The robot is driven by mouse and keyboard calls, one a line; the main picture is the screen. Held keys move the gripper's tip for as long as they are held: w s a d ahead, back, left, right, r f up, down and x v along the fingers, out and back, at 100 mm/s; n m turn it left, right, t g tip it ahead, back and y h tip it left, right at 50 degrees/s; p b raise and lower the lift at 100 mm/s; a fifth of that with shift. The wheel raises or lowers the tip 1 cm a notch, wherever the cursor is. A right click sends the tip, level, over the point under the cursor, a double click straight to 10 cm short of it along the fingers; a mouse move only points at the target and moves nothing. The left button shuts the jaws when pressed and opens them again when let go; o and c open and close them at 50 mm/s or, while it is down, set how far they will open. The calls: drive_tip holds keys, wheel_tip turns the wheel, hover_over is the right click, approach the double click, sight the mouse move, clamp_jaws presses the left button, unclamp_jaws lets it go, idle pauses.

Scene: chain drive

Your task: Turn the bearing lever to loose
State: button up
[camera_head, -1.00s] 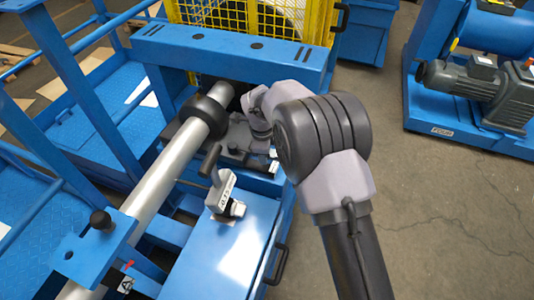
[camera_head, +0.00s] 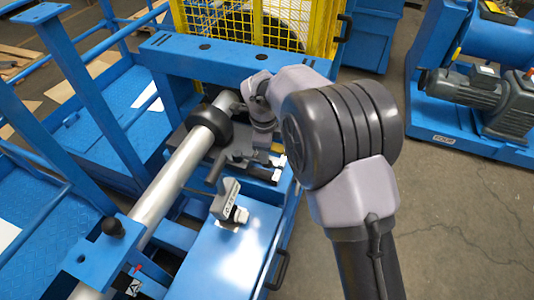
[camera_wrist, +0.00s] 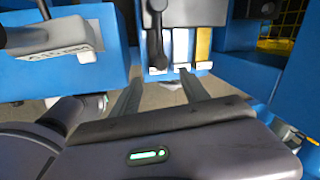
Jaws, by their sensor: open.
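In the wrist view, a dark lever (camera_wrist: 156,42) hangs from a dark block, beside a pale and a yellow strip with small white tags below; it looks like the bearing lever, but its marking is not readable. My gripper (camera_wrist: 160,76) is open and empty, its two fingers pointing toward this lever and apart from it. In the head view, my wrist (camera_head: 262,125) is over the dark bearing mount, just right of the black ring (camera_head: 208,122) on the silver shaft (camera_head: 170,185). The fingers, and most of the lever, are hidden there.
A grey labelled block (camera_head: 228,203) with a dark handle stands on the blue cabinet (camera_head: 235,255), left of my gripper in the wrist view (camera_wrist: 60,42). A blue crossbeam (camera_head: 235,60) and yellow mesh guard (camera_head: 270,22) lie behind. Open floor (camera_head: 455,210) is at right.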

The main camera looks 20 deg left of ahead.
wheel_tip(320, 180, up, 8)
drive_tip(key=s+p, duration=0.1)
drive_tip(key=shift+s+d+f+p, duration=0.15)
drive_tip(key=shift+s+d+p, duration=0.1)
drive_tip(key=shift+p, duration=0.15)
drive_tip(key=s+d+r+n+t+y, duration=0.1)
drive_tip(key=s+d+r+n, duration=0.2)
drive_tip(key=d+r, duration=0.65)
drive_tip(key=s+d+r+n, duration=0.25)
drive_tip(key=d+r, duration=0.45)
drive_tip(key=d, duration=0.5)
drive_tip(key=s+d+n+t, duration=0.1)
drive_tip(key=s+d+n, duration=0.1)
drive_tip(key=s+d, duration=0.3)
drive_tip(key=s+d+n+t, duration=0.1)
drive_tip(key=s+d+n, duration=0.2)
drive_tip(key=s, duration=0.9)
drive_tip(key=d, duration=0.2)
drive_tip(key=shift+d+f+t+y, duration=0.3)
drive_tip(key=shift+n, duration=0.25)
